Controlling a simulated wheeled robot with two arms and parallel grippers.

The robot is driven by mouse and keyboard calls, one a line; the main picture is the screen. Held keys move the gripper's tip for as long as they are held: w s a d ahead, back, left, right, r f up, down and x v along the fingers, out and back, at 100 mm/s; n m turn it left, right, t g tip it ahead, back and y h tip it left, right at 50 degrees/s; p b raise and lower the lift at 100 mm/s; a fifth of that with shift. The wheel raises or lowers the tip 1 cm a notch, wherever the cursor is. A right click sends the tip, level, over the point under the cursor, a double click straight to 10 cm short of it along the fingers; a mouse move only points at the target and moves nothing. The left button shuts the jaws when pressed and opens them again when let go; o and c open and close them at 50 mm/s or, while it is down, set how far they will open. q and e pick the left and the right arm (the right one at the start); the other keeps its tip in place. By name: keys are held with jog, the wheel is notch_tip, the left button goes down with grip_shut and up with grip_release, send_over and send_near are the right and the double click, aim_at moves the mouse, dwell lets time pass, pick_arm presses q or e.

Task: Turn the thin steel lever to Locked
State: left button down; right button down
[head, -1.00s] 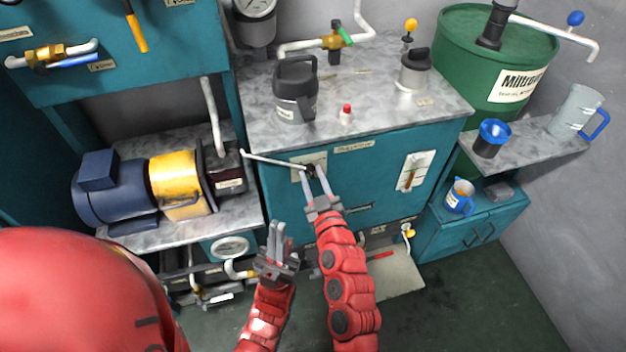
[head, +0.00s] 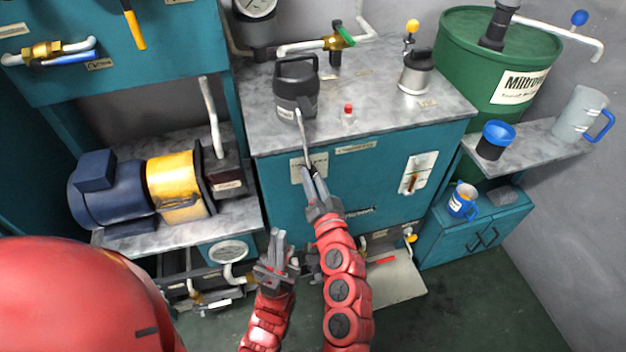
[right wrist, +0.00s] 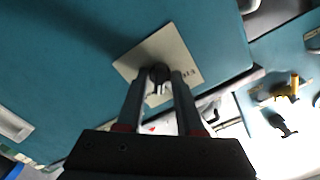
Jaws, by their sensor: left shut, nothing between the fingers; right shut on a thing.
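The thin steel lever (head: 302,135) is on the front of the teal cabinet. It points up and slightly left from its pivot, its free end in front of the counter edge. A pale label plate (head: 320,160) lies behind the pivot; its lettering is too small to read. My right gripper (head: 310,172) is shut on the lever at its pivot end. In the right wrist view, its fingertips (right wrist: 158,82) are on both sides of the dark pivot (right wrist: 159,71), over the plate. My left gripper (head: 276,243) is shut and empty, lower and to the left, apart from the cabinet front.
On the counter (head: 375,105) stand a dark lidded jug (head: 295,95) and a red-topped button (head: 348,114). A switch plate (head: 418,173) is right of the lever. A blue and yellow motor (head: 175,185) stands at left. A green drum (head: 480,60) stands at right.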

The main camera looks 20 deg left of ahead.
jog(key=shift+m, duration=0.6)
jog(key=c, duration=0.9)
grip_release()
jog(key=shift+o, duration=0.2)
jog(key=p+v, duration=0.1)
jog(key=v, duration=1.6)
jog(key=shift+d, duration=0.2)
jog(key=shift+s, duration=0.1)
